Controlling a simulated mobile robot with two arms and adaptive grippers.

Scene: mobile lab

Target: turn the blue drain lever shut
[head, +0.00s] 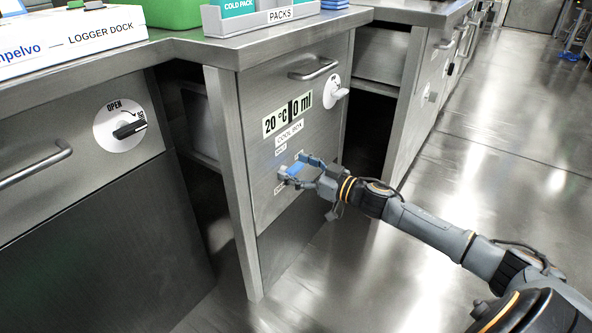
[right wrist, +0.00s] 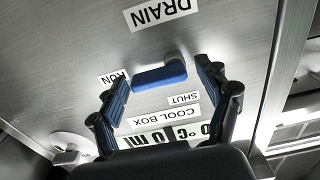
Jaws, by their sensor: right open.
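The blue drain lever (head: 296,169) sits on the steel front of the cool box (head: 262,210), below the display. In the right wrist view the lever (right wrist: 158,77) is a short blue bar on a pale hub, lying nearly crosswise, with its left end by the RUN label (right wrist: 113,78). The SHUT label (right wrist: 184,98) is off its other side. My right gripper (head: 292,170) is at the lever, with its fingers apart. In the wrist view its fingers stand either side of the bar; I cannot tell whether either touches it. My left gripper is out of view.
A display (head: 287,114) reads 20 °C and 0 ml. A black knob (head: 130,129) marked OPEN is on the left cabinet. Open floor (head: 470,160) lies to the right.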

